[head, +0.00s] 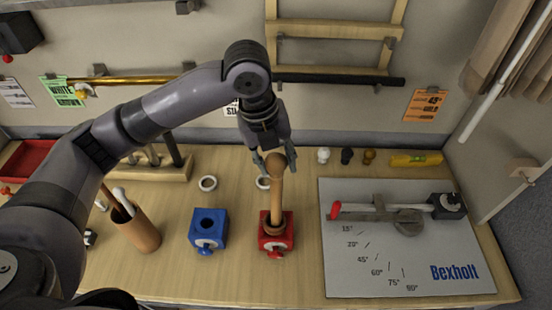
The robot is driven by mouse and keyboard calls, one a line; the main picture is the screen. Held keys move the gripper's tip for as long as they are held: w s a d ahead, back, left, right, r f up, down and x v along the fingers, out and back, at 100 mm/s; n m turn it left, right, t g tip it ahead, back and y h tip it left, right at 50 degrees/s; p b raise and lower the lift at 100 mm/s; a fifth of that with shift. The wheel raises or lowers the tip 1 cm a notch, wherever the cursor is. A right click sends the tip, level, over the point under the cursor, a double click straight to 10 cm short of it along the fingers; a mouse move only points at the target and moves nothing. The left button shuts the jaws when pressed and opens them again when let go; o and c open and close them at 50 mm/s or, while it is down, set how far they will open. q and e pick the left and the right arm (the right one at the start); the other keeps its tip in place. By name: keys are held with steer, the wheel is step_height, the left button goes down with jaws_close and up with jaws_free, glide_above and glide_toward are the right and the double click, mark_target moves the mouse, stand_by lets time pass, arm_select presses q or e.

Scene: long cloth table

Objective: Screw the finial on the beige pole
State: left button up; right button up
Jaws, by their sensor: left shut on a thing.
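The beige pole (276,205) stands upright in a red block clamp (276,238) on the table. A wooden, rounded finial (275,160) is at the pole's top end. My left gripper (275,163) comes down from above and is shut on the finial, its fingers on either side. The join between finial and pole is too small to judge, so I cannot tell how far it is threaded. My right gripper is not in view.
A blue block (208,228) with a hole stands left of the red one. Small white (323,155), black (347,155) and brown (369,157) finials stand back right, near a yellow level (416,160). A marked board (400,270) fills the right.

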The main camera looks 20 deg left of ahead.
arm_select(q)
steer(key=m, duration=0.4)
steer(key=shift+g, duration=0.4)
steer(key=m, duration=0.4)
steer(key=shift+g, duration=0.4)
steer(key=m+g, duration=0.1)
steer(key=m, duration=0.6)
steer(key=o, duration=1.1)
steer(key=shift+o, duration=0.2)
